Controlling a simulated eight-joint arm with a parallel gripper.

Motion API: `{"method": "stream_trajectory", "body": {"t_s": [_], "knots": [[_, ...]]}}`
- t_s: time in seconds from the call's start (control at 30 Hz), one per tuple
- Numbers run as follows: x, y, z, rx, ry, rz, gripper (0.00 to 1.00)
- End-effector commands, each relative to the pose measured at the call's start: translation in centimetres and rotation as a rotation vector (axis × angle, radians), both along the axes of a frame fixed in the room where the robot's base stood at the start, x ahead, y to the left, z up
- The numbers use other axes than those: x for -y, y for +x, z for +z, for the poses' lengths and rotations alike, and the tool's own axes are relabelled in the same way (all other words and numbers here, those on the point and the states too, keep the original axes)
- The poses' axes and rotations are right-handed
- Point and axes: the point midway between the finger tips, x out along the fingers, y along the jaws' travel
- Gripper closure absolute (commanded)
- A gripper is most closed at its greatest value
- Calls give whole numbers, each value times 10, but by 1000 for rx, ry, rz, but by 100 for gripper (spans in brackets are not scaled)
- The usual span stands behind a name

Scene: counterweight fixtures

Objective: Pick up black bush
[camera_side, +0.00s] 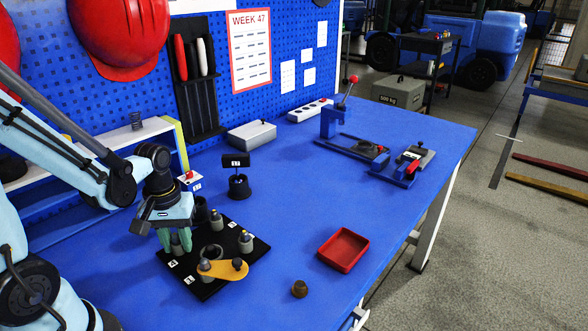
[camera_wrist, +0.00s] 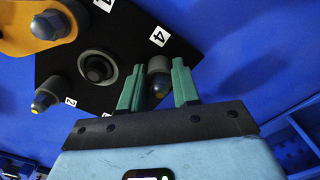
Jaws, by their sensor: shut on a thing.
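My gripper (camera_side: 175,244) is low over the left corner of a black plate (camera_side: 206,289). Its green fingers are shut on a grey post with a dark rounded tip (camera_wrist: 158,66), which stands between them beside a "4" label. The side view shows part of this post (camera_side: 177,246). A dark ring-shaped bush (camera_wrist: 97,68) lies on the plate, apart from the fingers; it also shows in the side view (camera_side: 212,252). A black cup-like cylinder (camera_side: 201,211) stands behind the gripper, partly hidden. I cannot tell which piece is the black bush.
Other grey posts (camera_side: 245,241) and a yellow link (camera_side: 229,270) are on the plate. A black holder with a sign (camera_side: 239,186) stands behind. A red tray (camera_side: 343,249) and a small brown piece (camera_side: 299,289) lie to the right. The blue tabletop between is clear.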

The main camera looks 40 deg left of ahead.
Motion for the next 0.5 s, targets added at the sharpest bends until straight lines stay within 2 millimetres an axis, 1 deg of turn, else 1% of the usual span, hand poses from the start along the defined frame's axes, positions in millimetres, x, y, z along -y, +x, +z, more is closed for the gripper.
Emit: {"method": "stream_trajectory", "body": {"t_s": [0.3,0.33,0.47,0.5], "knots": [[0,1,-2,3,-3,0,100],[0,0,-3,0,0,0,64],[0,0,-2,0,0,0,44],[0,0,-2,0,0,0,43]]}}
